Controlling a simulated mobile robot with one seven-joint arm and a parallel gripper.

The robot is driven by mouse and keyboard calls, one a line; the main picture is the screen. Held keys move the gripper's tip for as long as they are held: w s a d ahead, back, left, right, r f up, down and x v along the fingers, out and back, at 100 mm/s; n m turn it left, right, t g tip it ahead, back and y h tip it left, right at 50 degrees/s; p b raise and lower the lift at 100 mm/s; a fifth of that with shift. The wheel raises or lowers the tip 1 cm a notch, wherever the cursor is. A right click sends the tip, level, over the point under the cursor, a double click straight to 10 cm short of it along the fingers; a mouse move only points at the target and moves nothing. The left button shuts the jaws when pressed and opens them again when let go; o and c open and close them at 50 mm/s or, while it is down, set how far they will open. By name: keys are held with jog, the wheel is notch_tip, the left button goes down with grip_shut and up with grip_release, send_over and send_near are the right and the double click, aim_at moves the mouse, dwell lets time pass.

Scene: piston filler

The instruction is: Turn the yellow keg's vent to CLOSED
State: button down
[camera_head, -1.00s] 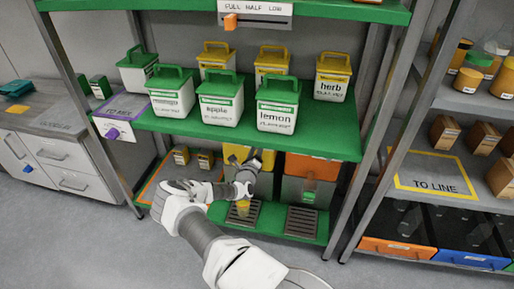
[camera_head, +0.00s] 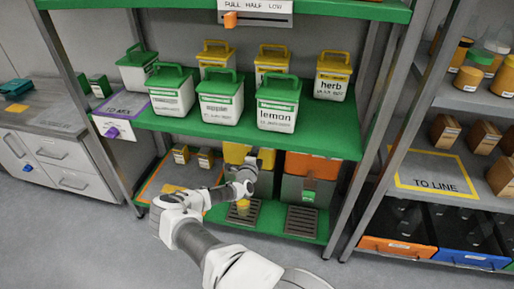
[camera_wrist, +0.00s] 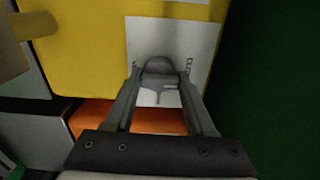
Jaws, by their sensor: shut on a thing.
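The yellow keg (camera_wrist: 80,45) fills the upper left of the wrist view, with a white label plate (camera_wrist: 202,45) on its face. A grey rounded knob (camera_wrist: 158,70), seemingly the vent, stands in front of the plate. My gripper (camera_wrist: 161,74) is shut on this knob, one finger on each side. The vent's markings are too hidden and blurred to read. In the head view the keg (camera_head: 236,152) stands on the lower green shelf, largely covered by my gripper (camera_head: 254,166) and wrist.
An orange keg (camera_head: 312,165) stands to the right of the yellow one. Dark drip grates (camera_head: 301,221) lie in front on the shelf. The green shelf above (camera_head: 330,143) carries several labelled tubs. A rack post (camera_head: 350,195) stands at the right.

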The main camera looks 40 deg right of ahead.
jog(key=shift+f, duration=0.1)
dwell(0.5)
jog(key=shift+c, duration=1.2)
grip_release()
jog(key=p+v, duration=0.4)
jog(key=v, duration=1.3)
jog(key=shift+s+p, duration=0.25)
jog(key=shift+p, duration=0.05)
jog(key=shift+a, duration=0.15)
